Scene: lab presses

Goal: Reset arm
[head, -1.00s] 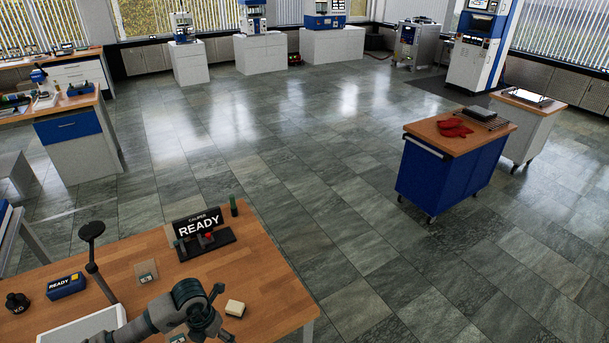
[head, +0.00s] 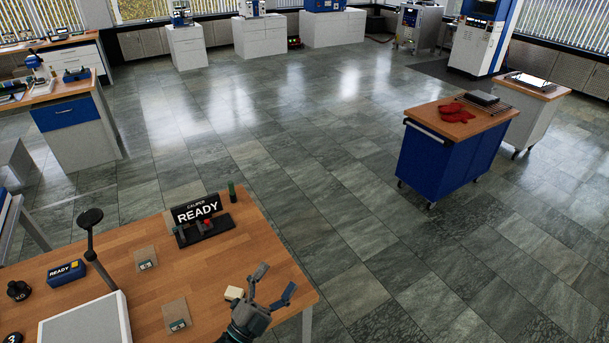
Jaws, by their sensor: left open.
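My left gripper (head: 272,283) is in the head view at the bottom, over the front right part of the wooden bench (head: 170,258). Its two fingers are spread apart and point up and to the right, with nothing between them. A small cream block (head: 233,293) lies on the bench just left of the fingers. I cannot tell whether the gripper touches it. My right gripper is not in the picture.
A blue trolley (head: 450,160) stands beyond on open tiled floor.

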